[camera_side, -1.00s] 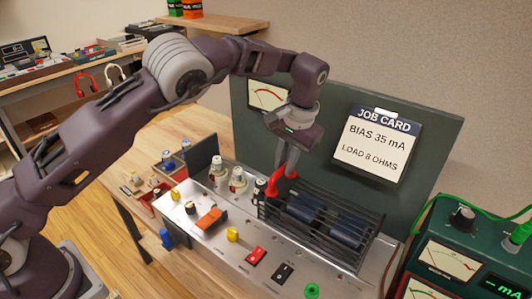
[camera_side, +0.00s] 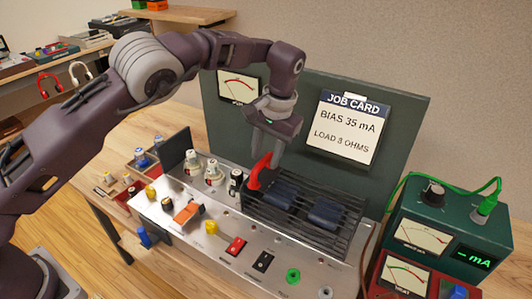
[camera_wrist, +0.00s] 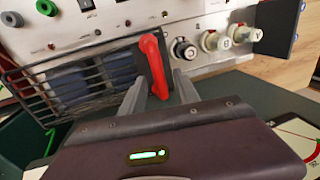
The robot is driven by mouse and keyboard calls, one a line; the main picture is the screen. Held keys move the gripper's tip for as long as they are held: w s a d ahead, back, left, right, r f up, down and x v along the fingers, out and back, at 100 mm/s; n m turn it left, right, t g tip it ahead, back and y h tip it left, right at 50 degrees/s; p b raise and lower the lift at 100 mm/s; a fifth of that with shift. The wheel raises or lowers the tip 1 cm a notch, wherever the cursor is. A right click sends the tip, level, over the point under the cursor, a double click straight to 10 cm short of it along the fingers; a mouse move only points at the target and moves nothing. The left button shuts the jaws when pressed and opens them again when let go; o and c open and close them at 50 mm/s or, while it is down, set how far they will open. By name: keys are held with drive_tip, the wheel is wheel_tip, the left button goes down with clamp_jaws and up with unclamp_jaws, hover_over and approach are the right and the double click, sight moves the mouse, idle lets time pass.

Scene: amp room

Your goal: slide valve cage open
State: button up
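The valve cage (camera_side: 345,241) is a dark barred frame on the chassis, over dark blue blocks (camera_side: 326,212). Its red handle (camera_side: 257,173) stands up at the cage's left end in the side view. My gripper (camera_side: 265,160) is above the handle, pointing down, with its fingers spread. In the wrist view the red handle (camera_wrist: 154,62) lies between the two fingers of my gripper (camera_wrist: 158,86), with a gap visible on the right. Contact on the left finger is hard to tell. The cage bars (camera_wrist: 40,75) extend left of the handle there.
White-topped knobs (camera_side: 213,173) stand close left of the cage. A dark back panel with the job card (camera_side: 346,125) rises behind. A green meter (camera_side: 440,235) is at right.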

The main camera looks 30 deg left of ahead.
wheel_tip(320, 180, up, 7)
drive_tip(key=d, duration=0.1)
drive_tip(key=shift+d, duration=0.2)
drive_tip(key=s+a+r+n+t+h, duration=0.1)
drive_tip(key=s+a+r, duration=0.2)
drive_tip(key=r, duration=0.3)
drive_tip(key=s+a+r+h, duration=0.1)
drive_tip(key=s+a+r, duration=0.1)
drive_tip(key=a+r, duration=0.25)
drive_tip(key=s+a+r+t+h, duration=0.1)
drive_tip(key=s+a+r, duration=0.15)
drive_tip(key=s, duration=0.25)
drive_tip(key=s+a+r+t, duration=0.1)
drive_tip(key=s+r, duration=0.3)
drive_tip(key=s, duration=0.2)
drive_tip(key=s+f+t, duration=0.1)
drive_tip(key=s+f, duration=0.1)
drive_tip(key=s, duration=0.4)
drive_tip(key=s+f, duration=0.3)
drive_tip(key=s, duration=0.4)
drive_tip(key=s+a+f+m+t, duration=0.1)
drive_tip(key=s+f, duration=0.2)
drive_tip(key=s, duration=0.4)
drive_tip(key=shift+t+y, duration=0.3)
drive_tip(key=shift+y, duration=0.1)
drive_tip(key=shift+a+r, duration=0.1)
